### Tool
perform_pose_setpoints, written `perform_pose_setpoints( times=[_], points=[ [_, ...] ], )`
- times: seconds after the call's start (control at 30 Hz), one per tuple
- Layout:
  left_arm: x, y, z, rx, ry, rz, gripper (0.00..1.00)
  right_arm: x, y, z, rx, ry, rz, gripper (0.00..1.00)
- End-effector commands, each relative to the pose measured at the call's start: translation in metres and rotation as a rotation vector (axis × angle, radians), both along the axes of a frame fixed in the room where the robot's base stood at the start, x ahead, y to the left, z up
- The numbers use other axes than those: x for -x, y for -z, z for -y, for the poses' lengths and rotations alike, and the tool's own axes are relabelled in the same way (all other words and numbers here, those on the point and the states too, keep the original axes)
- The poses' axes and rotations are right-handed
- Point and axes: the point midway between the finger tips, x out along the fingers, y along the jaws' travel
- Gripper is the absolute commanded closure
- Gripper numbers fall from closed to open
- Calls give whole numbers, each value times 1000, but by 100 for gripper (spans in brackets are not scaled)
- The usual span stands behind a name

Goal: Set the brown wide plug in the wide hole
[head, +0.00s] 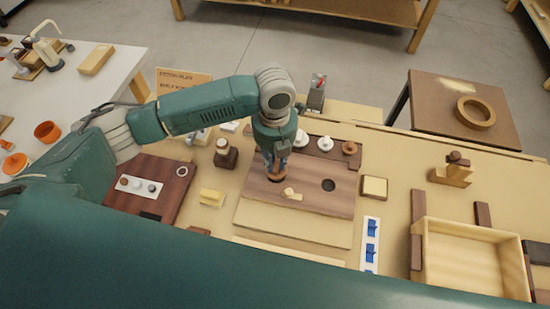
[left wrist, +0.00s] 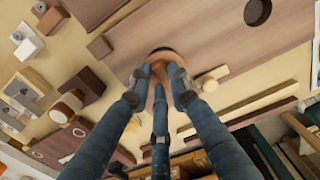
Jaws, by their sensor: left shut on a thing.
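My left gripper (head: 276,168) reaches down over the dark wooden board (head: 310,201). It is shut on the brown plug (head: 277,177), whose round rim shows below the fingertips. In the left wrist view the fingers (left wrist: 160,82) close around the brown plug (left wrist: 168,52). The plug is at the board's left part; its underside is hidden, so I cannot tell whether it sits in a hole. An open dark round hole (head: 328,185) lies to its right, and it also shows in the left wrist view (left wrist: 257,12). My right gripper is out of view.
A small cream knob (head: 290,194) is close to the plug. Two white knobs (head: 325,143) and a brown knob (head: 349,148) stand along the board's back. A yellow block (head: 212,198) lies left, a square cream block (head: 374,187) right. An open wooden box (head: 425,257) stands at front right.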

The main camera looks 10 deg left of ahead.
Motion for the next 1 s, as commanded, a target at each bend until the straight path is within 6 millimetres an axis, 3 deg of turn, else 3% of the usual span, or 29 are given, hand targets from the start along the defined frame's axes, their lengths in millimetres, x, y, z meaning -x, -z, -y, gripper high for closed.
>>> perform_pose_setpoints(
  times=[1.0],
  points=[
    [0, 0, 0, 0, 0, -1, 96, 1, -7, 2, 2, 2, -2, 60]
  ],
)
